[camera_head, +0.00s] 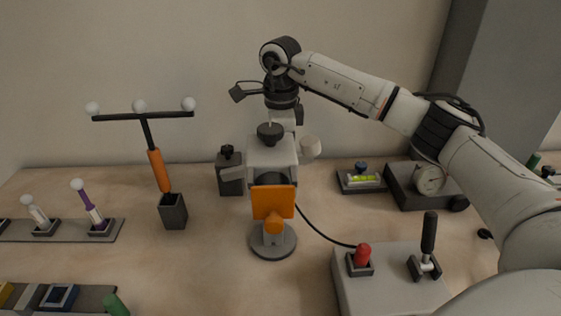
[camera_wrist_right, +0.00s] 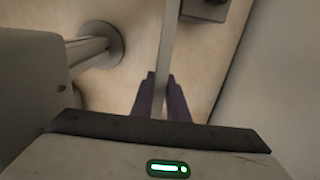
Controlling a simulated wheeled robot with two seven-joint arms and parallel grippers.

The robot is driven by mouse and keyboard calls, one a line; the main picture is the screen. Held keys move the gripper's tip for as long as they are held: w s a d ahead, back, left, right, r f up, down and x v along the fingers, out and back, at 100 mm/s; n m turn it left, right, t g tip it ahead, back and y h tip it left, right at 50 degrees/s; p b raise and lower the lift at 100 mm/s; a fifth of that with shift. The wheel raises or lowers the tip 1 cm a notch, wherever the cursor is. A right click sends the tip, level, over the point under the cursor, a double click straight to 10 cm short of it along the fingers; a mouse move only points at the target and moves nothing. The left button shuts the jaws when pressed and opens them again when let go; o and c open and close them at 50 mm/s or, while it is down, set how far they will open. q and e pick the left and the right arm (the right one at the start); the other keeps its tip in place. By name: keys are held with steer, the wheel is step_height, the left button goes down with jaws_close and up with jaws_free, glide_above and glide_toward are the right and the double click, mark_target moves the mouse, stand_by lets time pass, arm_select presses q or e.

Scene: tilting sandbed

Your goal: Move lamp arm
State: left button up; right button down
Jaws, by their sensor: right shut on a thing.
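The lamp's round grey base (camera_head: 284,246) stands on the table near the middle of the head view, with an orange plate (camera_head: 273,200) and orange knob above it. My right arm reaches in from the right, and its wrist hangs above the lamp. In the right wrist view, the dark fingers of my right gripper (camera_wrist_right: 161,82) are shut on a pale, straight bar, the lamp arm (camera_wrist_right: 165,38). A round base with a post (camera_wrist_right: 103,40) stands to its left. In the head view the fingertips and their grip are hidden. My left gripper is out of view.
A grey box with a red knob (camera_head: 364,253) and a black lever (camera_head: 429,232) stands at front right. A gauge block (camera_head: 430,180) and a level (camera_head: 364,179) are behind it. An orange-handled T-bar (camera_head: 158,170) leans in a dark holder at left.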

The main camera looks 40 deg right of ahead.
steer(key=shift+r, duration=0.15)
steer(key=shift+r+p, duration=0.15)
steer(key=shift+p, duration=0.2)
steer(key=r+h+p, duration=0.1)
steer(key=p, duration=0.1)
steer(key=a+r+g+h+p, duration=0.1)
steer(key=p, duration=0.1)
steer(key=r+p, duration=0.1)
steer(key=p, duration=0.1)
steer(key=shift+w+a+r+g+h, duration=0.2)
steer(key=shift+w+r+g+h, duration=0.1)
steer(key=shift+w+h, duration=0.1)
steer(key=shift+w+a+r+h+p, duration=0.2)
steer(key=shift+r+h+p, duration=0.1)
steer(key=shift+p, duration=0.1)
steer(key=shift+w+a+r+g+h+p, duration=0.3)
steer(key=shift+a+r+g+h, duration=0.15)
steer(key=shift+g+h, duration=0.2)
steer(key=shift+w+a+r+g+h, duration=0.1)
steer(key=shift+a+r+g+h, duration=0.2)
steer(key=shift+h, duration=0.15)
steer(key=shift+w+a+r, duration=0.1)
steer(key=shift+r, duration=0.1)
